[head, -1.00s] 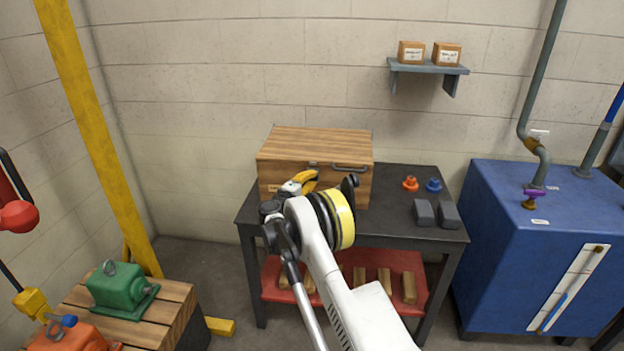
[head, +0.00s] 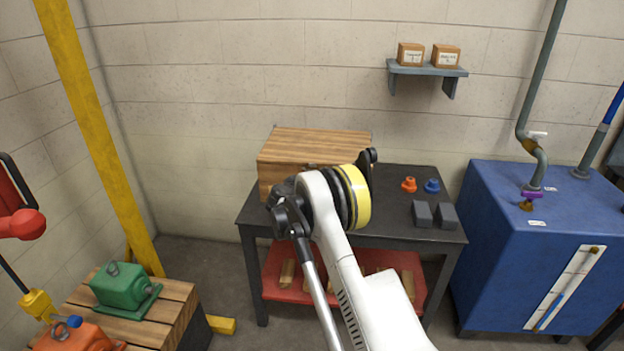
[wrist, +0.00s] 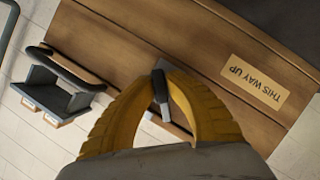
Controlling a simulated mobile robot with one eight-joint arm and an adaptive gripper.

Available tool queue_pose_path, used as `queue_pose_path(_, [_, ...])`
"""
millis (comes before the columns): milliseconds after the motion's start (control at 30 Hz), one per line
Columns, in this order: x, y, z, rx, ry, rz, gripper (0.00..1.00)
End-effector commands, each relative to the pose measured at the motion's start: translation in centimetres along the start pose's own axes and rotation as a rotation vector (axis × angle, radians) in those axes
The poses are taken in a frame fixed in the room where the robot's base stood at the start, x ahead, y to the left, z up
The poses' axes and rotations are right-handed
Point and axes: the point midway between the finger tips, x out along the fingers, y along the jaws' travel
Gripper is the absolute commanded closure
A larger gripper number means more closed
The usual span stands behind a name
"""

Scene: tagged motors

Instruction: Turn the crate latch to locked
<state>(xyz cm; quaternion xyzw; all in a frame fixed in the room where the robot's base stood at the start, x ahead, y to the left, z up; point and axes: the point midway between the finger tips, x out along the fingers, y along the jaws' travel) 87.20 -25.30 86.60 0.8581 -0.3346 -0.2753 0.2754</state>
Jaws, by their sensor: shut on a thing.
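The wooden crate (head: 312,143) stands at the back left of the dark table. Its front shows close up in the wrist view (wrist: 130,30), with a label reading "THIS WAY UP" (wrist: 255,82). The crate latch (wrist: 160,92) is a small dark lever on a metal plate at the crate's edge. My gripper (wrist: 160,84) has its yellow fingers closed around the latch lever. In the head view my arm hides the gripper, the latch and much of the crate's front.
A dark crate handle (wrist: 72,68) lies beside the latch. On the table (head: 390,185) stand an orange knob (head: 409,185), a blue knob (head: 432,186) and two grey blocks (head: 422,214). A blue cabinet (head: 500,270) is at right.

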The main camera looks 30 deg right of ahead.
Motion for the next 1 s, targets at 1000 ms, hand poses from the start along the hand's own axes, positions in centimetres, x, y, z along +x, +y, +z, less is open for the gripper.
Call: queue_pose_path(1000, [0.09,0.05,0.07,0.656,-0.001,-0.271,1.0])
